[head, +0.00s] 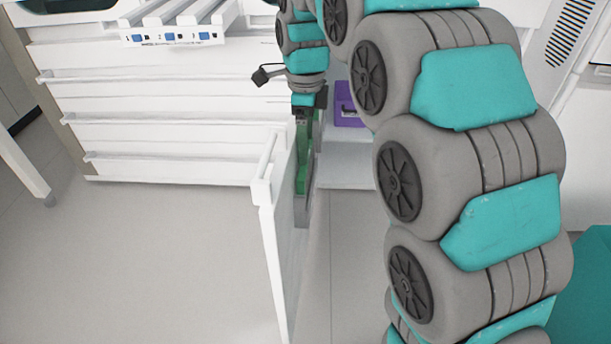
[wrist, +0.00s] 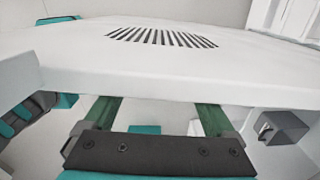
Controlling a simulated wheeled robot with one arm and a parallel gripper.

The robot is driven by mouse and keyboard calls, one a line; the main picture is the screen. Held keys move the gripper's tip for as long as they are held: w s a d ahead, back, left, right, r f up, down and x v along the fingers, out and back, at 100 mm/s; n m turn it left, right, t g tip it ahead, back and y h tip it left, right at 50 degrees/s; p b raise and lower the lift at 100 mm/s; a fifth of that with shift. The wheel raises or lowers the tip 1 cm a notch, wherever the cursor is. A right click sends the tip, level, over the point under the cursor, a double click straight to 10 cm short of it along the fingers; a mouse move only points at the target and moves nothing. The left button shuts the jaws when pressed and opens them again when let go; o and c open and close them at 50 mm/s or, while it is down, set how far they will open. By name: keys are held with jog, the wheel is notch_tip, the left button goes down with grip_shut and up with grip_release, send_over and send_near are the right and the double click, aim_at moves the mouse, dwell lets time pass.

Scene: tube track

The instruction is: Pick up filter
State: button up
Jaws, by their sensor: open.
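My gripper (head: 303,150) points down beside an open white door in the head view. In the wrist view my gripper (wrist: 157,112) has its two green fingers spread apart, with nothing seen between them. The far ends of the fingers are cut off by a white panel edge. I cannot pick out the filter for sure. A purple box-like piece (head: 349,112) with a dark handle-like mark sits in the opening right of my gripper, partly hidden by my arm; I cannot tell whether it is the filter.
The open white door (head: 283,220) stands close to the left of my gripper. A white drawer cabinet (head: 165,125) is behind it, with white tube tracks (head: 175,30) on top. A white panel with a slotted vent (wrist: 162,37) fills the upper wrist view. The floor at left is clear.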

jog(key=shift+f, duration=0.55)
jog(key=shift+c, duration=0.2)
grip_shut()
jog(key=shift+r, duration=0.1)
jog(key=shift+w+r, duration=0.1)
jog(key=shift+r, duration=2.5)
jog(key=shift+d+r, duration=0.15)
jog(key=shift+r, duration=0.8)
jog(key=s+d, duration=0.2)
jog(key=d, duration=1.5)
jog(key=shift+s+d+b, duration=0.2)
jog(key=shift+d+b, duration=0.1)
jog(key=shift+b, duration=0.15)
jog(key=shift+f, duration=0.1)
